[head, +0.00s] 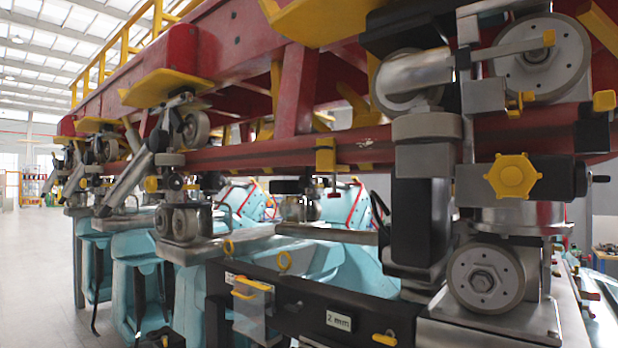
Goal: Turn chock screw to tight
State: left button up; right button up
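No part is marked as the chock screw, so I cannot tell for certain which one it is. A yellow star-shaped knob (512,176) sits on the front of a dark block at the right, beside the large wheel assembly. Whether either is tight cannot be seen. Neither of my grippers can be made out in the head view, and nothing is seen touching the knob or the clamp.
A lower wheel (484,279) and an upper wheel (541,57) stand at the right. A black tray (290,292) with a "2 mm" label (338,320) and yellow-handled pieces is in front. Open floor (35,265) lies left.

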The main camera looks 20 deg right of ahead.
aim_at(333, 194)
jog(key=k, duration=1.3)
jog(key=z, duration=0.75)
jog(key=i, duration=1.65)
jog(key=u, duration=0.45)
